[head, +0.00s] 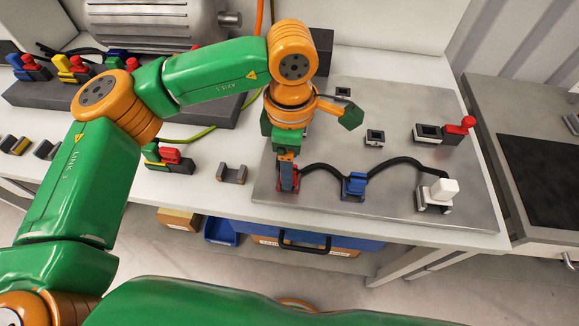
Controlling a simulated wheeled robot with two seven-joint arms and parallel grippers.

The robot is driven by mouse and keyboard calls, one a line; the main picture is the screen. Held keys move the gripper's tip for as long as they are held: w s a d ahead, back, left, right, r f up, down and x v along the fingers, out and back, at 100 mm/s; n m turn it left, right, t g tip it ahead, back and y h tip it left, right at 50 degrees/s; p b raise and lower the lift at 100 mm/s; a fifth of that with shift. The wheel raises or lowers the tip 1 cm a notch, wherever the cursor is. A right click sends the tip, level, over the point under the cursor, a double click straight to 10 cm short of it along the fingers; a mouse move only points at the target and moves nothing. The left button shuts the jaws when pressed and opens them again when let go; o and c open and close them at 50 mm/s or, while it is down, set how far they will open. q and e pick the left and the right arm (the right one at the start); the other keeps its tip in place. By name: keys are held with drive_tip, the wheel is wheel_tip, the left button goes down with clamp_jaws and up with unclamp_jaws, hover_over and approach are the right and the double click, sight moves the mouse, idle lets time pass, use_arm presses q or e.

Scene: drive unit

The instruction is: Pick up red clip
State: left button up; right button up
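My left gripper (287,162) points down at the left end of a grey metal plate (330,205). Directly below it is a small red clip (287,179), which sits at the left end of a black cable (323,169). The fingertips overlap the top of the clip in this view, and the small gap between them is hidden, so I cannot tell if they are closed on it. My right gripper is not in view.
A blue clip (354,186) and a white block (438,193) stand along the cable. A red-handled clip (456,130) stands at the plate's right. A green-and-red clip (168,157) and an empty grey holder (232,174) are left of the plate. A motor (150,22) is behind.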

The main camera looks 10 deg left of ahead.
use_arm(q)
wheel_tip(320, 180, down, 3)
drive_tip(key=shift+w+f, duration=0.15)
drive_tip(key=shift+f, duration=0.05)
drive_tip(key=shift+w+f, duration=0.1)
drive_tip(key=shift+w, duration=0.1)
drive_tip(key=shift+s, duration=0.25)
drive_tip(key=c, duration=1.1)
drive_tip(key=shift+w, duration=0.1)
clamp_jaws()
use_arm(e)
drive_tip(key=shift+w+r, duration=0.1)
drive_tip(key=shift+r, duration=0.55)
use_arm(q)
drive_tip(key=shift+r, duration=0.2)
